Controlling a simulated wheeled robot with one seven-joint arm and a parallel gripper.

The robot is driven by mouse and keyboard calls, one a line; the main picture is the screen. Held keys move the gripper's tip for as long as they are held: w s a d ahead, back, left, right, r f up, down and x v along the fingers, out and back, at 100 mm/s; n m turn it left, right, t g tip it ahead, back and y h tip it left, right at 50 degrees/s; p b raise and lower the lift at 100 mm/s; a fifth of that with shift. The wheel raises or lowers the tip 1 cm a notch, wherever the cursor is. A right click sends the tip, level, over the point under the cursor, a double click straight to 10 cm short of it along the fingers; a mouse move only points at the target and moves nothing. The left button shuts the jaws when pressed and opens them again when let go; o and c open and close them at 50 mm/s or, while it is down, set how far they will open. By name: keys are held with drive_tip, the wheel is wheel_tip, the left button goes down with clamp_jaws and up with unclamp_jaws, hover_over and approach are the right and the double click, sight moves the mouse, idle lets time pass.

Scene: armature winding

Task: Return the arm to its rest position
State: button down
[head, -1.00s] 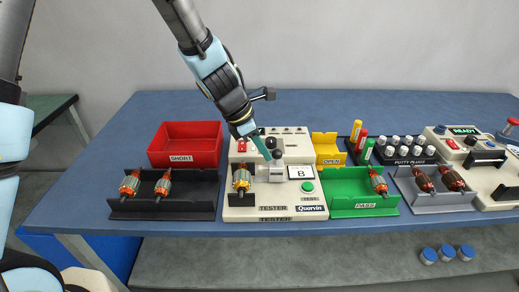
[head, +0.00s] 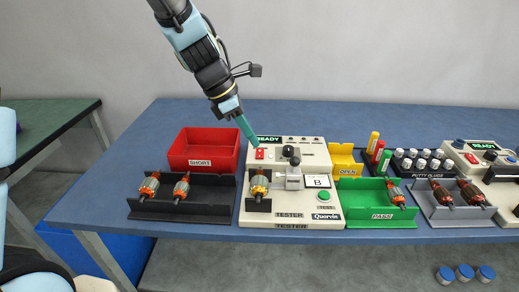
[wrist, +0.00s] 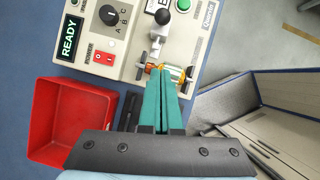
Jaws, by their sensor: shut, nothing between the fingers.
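My arm reaches in from the top of the head view. My gripper (head: 251,139) has teal fingers and is shut and empty. It hangs above the back left part of the cream tester (head: 330,160), near its red switch. In the wrist view the shut fingers (wrist: 163,75) point toward the tester (wrist: 135,30), and an armature (wrist: 176,72) shows just past their tips. In the head view that armature (head: 258,188) sits in the dark holder at the tester's front left. A READY display (head: 268,140) is lit on the tester.
A red SHORT bin (head: 203,163) and a dark tray (head: 210,211) with two armatures stand left of the tester. A yellow OPEN bin (head: 343,163), a green PASS tray (head: 350,214) and a grey tray (head: 437,219) stand right. The blue table behind is clear.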

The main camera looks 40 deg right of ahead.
drive_tip(key=shift+a+r, duration=0.15)
drive_tip(key=shift+r, duration=0.2)
idle(0.3)
